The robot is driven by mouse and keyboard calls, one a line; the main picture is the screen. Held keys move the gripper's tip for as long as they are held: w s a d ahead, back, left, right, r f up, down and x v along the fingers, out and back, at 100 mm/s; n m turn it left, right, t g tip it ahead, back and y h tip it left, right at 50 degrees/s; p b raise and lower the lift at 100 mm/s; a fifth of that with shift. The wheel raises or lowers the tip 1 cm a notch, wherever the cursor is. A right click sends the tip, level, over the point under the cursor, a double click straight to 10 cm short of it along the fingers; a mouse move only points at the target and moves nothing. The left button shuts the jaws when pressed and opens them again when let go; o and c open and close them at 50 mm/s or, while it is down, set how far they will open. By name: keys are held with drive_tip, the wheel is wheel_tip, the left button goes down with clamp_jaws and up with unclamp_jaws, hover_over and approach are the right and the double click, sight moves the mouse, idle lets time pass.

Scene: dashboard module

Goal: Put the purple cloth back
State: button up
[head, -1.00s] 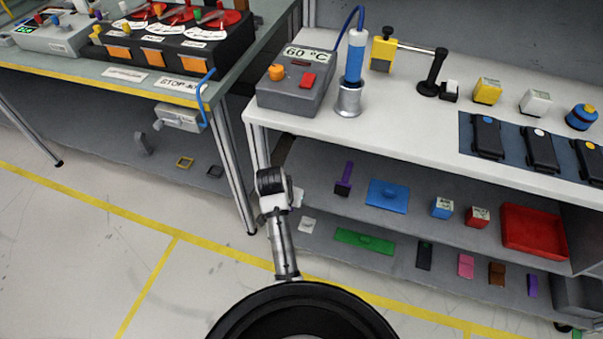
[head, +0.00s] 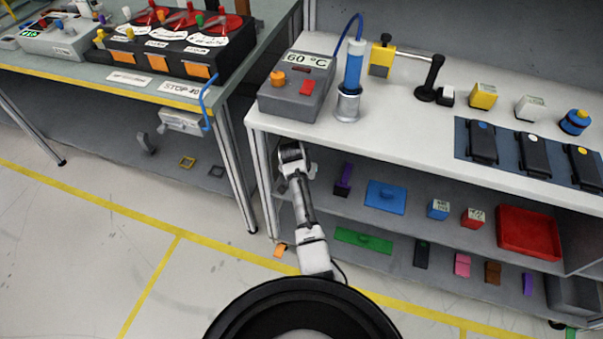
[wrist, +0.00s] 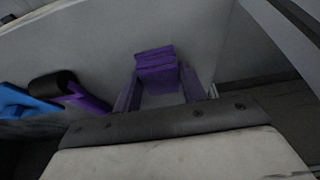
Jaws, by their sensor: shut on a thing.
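In the wrist view a folded purple cloth (wrist: 157,68) sits between the two fingertips of my gripper (wrist: 158,88). The fingers are shut on it and look purple-tinted. The cloth is close to a pale grey surface; I cannot tell whether it touches it. In the head view my arm reaches to the left end of the white shelf unit, and the gripper and cloth are hidden there.
The middle shelf (head: 400,218) holds a purple-and-black tool (head: 343,182), a blue lid (head: 385,197), small blue and red boxes and a red tray (head: 528,232). The lower shelf holds a green lid (head: 364,239) and several small pieces. An orange piece (head: 280,250) lies low near my arm.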

drive_tip(key=shift+f, duration=0.1)
drive_tip(key=o, duration=0.5)
drive_tip(key=shift+f, duration=0.1)
drive_tip(key=o, duration=0.4)
drive_tip(key=shift+o, duration=0.2)
drive_tip(key=shift+s+r, duration=0.1)
drive_tip(key=shift+r, duration=0.4)
drive_tip(key=v, duration=0.2)
drive_tip(key=shift+s+a+r, duration=0.2)
drive_tip(key=shift+s, duration=0.05)
drive_tip(key=s+a+b, duration=0.1)
drive_tip(key=s+a, duration=0.2)
drive_tip(key=s, duration=0.8)
drive_tip(key=shift+a+b, duration=0.2)
drive_tip(key=shift+b, duration=0.2)
